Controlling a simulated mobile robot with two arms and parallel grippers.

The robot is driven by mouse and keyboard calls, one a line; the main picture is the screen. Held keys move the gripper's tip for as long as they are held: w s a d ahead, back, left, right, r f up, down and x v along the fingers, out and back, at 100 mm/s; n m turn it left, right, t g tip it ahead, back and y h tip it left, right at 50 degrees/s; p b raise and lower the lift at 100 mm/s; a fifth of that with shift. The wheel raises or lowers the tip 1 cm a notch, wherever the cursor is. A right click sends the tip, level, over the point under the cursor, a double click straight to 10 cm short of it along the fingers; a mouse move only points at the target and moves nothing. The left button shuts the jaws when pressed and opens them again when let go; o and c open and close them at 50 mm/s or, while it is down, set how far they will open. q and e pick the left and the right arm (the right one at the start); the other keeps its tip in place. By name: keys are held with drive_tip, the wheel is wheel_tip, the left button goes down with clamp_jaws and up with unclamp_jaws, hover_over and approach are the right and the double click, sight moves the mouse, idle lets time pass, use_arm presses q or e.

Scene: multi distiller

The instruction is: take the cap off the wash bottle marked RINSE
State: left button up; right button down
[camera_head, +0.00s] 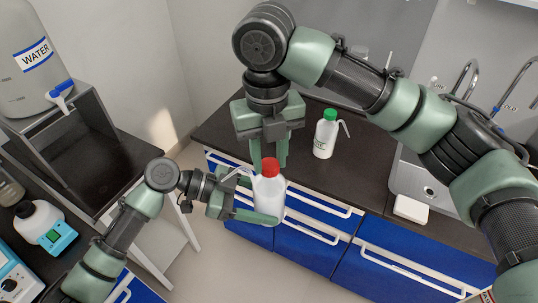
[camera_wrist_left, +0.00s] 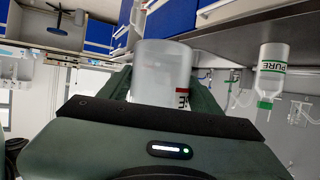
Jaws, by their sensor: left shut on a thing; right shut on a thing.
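The wash bottle (camera_head: 269,196) with a red cap (camera_head: 270,167) is held upright in the air in front of the counter. My left gripper (camera_head: 252,207) is shut around its white body from the left. The left wrist view shows the translucent bottle body (camera_wrist_left: 165,65) between the fingers, with only part of a red-marked label visible; the full word cannot be read. My right gripper (camera_head: 269,160) comes down from above and is shut on the red cap, its fingers partly behind it. The cap is on or right at the bottle's top; any gap cannot be told.
A green-capped wash bottle (camera_head: 325,138) stands on the dark counter (camera_head: 352,181); the left wrist view shows its PURE label (camera_wrist_left: 270,70). A sink (camera_head: 420,185) is at right. A WATER container (camera_head: 32,60) and a cyan-fronted device (camera_head: 45,228) are at left.

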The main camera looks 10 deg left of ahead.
drive_tip(key=shift+r, duration=0.2)
use_arm(q)
drive_tip(key=shift+r, duration=0.1)
use_arm(e)
drive_tip(key=shift+r, duration=0.95)
